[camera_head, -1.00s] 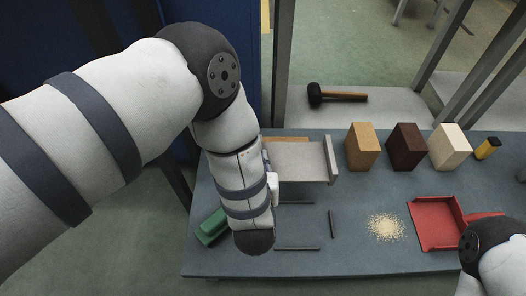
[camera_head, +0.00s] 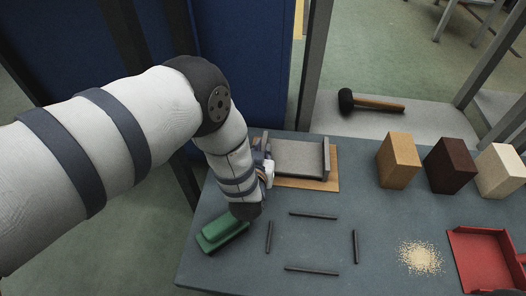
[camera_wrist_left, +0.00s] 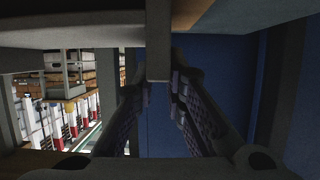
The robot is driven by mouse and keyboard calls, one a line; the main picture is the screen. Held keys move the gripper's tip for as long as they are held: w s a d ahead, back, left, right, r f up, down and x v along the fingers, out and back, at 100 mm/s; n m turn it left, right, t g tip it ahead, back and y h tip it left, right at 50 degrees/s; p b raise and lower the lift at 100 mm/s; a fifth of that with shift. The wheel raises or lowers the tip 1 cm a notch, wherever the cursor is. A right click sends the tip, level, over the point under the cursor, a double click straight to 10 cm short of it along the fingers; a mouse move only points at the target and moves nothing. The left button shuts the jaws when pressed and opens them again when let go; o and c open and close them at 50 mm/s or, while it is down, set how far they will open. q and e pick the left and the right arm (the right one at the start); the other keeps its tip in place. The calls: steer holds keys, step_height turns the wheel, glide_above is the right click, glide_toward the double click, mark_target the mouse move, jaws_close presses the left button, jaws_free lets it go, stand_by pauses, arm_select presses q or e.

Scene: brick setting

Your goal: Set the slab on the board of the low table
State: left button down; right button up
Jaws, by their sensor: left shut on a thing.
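The slab (camera_head: 298,155) is a flat grey plate with a raised rib at its right end in the head view. It lies over the light wooden board (camera_head: 316,184) on the low table (camera_head: 330,200). The board shows along its near and right sides. I cannot tell whether slab and board touch. My left gripper (camera_head: 266,166) is at the slab's left end, partly hidden by my own arm. My right gripper is not in view.
A green block-shaped item (camera_head: 222,232) lies just before my left wrist. Several dark bars (camera_head: 313,215) lie nearby. Tan (camera_head: 398,160), dark brown (camera_head: 450,165) and cream (camera_head: 499,170) blocks stand right. Crumbs (camera_head: 420,257) and a red dustpan (camera_head: 482,262) lie front right. A mallet (camera_head: 370,102) lies behind.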

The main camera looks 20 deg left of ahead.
arm_select(q)
steer(key=c, duration=1.7)
jaws_free()
steer(key=shift+o, duration=0.2)
steer(key=shift+s+d+r, duration=0.1)
steer(key=shift+s+r, duration=0.05)
steer(key=shift+r, duration=0.1)
steer(key=p+v, duration=0.5)
steer(key=v, duration=0.6)
steer(key=shift+s, duration=0.35)
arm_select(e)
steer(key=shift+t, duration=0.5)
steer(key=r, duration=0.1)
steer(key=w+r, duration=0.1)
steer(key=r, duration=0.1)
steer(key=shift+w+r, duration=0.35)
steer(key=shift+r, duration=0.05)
arm_select(q)
steer(key=shift+d, duration=0.1)
